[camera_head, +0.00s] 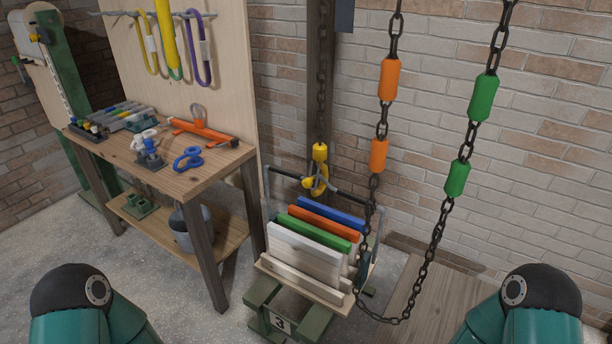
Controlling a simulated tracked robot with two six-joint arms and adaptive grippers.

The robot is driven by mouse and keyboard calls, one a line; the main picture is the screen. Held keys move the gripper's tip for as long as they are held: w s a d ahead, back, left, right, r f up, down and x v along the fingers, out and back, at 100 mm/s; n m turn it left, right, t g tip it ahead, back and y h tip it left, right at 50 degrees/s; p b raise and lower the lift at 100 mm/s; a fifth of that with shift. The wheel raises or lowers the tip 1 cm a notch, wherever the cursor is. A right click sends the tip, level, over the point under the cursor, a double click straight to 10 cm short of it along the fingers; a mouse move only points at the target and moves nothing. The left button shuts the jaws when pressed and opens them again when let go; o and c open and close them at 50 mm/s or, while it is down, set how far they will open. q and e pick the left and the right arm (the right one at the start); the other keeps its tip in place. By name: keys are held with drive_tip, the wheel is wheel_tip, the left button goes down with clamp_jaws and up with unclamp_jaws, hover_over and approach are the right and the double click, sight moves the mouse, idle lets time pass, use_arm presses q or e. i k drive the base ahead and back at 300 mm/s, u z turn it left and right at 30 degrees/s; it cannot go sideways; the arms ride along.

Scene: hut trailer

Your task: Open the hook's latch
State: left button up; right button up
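A yellow hook (317,181) hangs on a dark chain in the middle of the view. It is at the dark bar of the carrier (286,262) that holds coloured boards. The hook's latch is too small to make out, and I cannot tell whether it is open or shut. Only parts of my two teal arms show, at the bottom left and bottom right corners. Neither gripper is in view.
A wooden workbench (190,178) with tools stands at the left. A loop of chain with orange sleeves (389,80) and green sleeves (484,98) hangs right of the hook. The carrier rests on a green stand (290,325). A brick wall (540,150) closes the back.

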sight(307, 182)
drive_tip(key=u, duration=0.1)
drive_tip(key=i, duration=0.4)
drive_tip(key=k, duration=1)
drive_tip(key=u, duration=1.2)
drive_tip(key=k, duration=0.8)
drive_tip(key=u, duration=0.75)
drive_tip(key=i, duration=0.5)
drive_tip(key=z, duration=0.6)
drive_tip(key=i, duration=1.2)
drive_tip(key=z, duration=1.3)
drive_tip(key=i, duration=0.75)
drive_tip(key=z, duration=0.7)
